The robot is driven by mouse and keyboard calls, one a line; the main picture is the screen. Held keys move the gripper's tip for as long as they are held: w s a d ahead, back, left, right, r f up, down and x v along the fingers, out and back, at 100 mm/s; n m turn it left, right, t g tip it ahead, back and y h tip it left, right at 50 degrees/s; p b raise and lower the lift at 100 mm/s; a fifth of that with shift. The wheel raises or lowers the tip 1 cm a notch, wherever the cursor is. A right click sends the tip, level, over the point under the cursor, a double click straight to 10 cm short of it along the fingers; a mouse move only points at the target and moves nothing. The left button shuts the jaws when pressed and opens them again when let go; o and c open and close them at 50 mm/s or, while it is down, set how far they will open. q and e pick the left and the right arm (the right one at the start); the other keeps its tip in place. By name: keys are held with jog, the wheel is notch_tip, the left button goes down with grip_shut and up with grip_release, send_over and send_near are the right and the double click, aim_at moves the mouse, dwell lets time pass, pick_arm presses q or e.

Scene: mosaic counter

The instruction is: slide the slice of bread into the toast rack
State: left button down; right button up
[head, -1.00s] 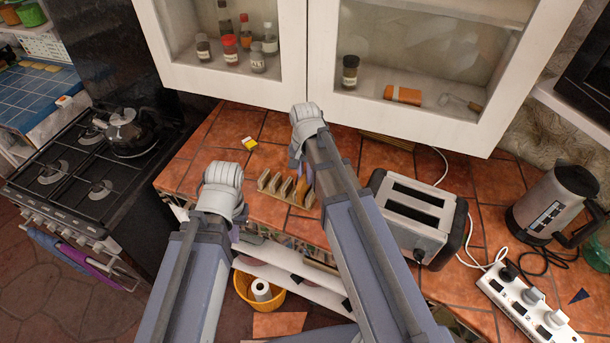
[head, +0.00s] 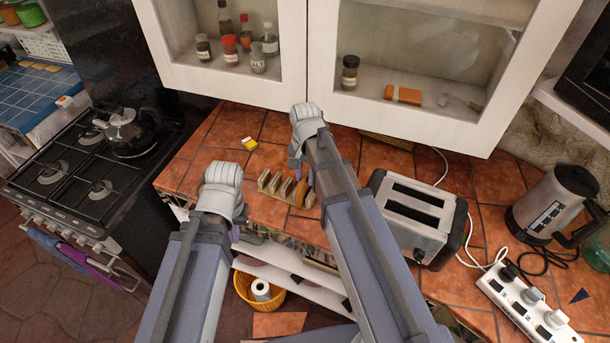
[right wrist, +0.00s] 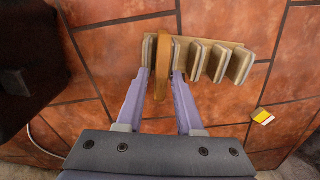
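The wooden toast rack (head: 268,183) stands on the tiled counter, and its upright dividers show in the right wrist view (right wrist: 220,62). The brown slice of bread (right wrist: 164,52) stands upright in the slot at one end of the rack, between two dividers; it also shows in the head view (head: 301,190). My right gripper (right wrist: 161,76) has its purple fingers apart, one on each side of the bread, with gaps beside it.
A silver toaster (head: 412,215) stands right of the rack. A kettle (head: 552,200) and a white power strip (head: 525,305) are further right. A small yellow box (head: 249,144) lies behind the rack. Glass-fronted cabinets (head: 305,60) hang above the counter.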

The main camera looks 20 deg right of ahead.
jog(key=o, duration=0.6)
jog(key=shift+c, duration=0.2)
notch_tip(320, 180, up, 8)
jog(key=p, duration=0.8)
jog(key=shift+f, duration=0.1)
jog(key=s+a+f+n+b, duration=0.5)
jog(key=s+n, duration=0.1)
jog(key=s, duration=0.1)
jog(key=s+a+f+n+h+b, duration=0.1)
jog(key=s+a+f+n+b, duration=0.4)
jog(key=s, duration=0.2)
jog(key=shift+s+a+n, duration=0.15)
jog(key=shift+a+n, duration=0.1)
jog(key=shift+n, duration=0.15)
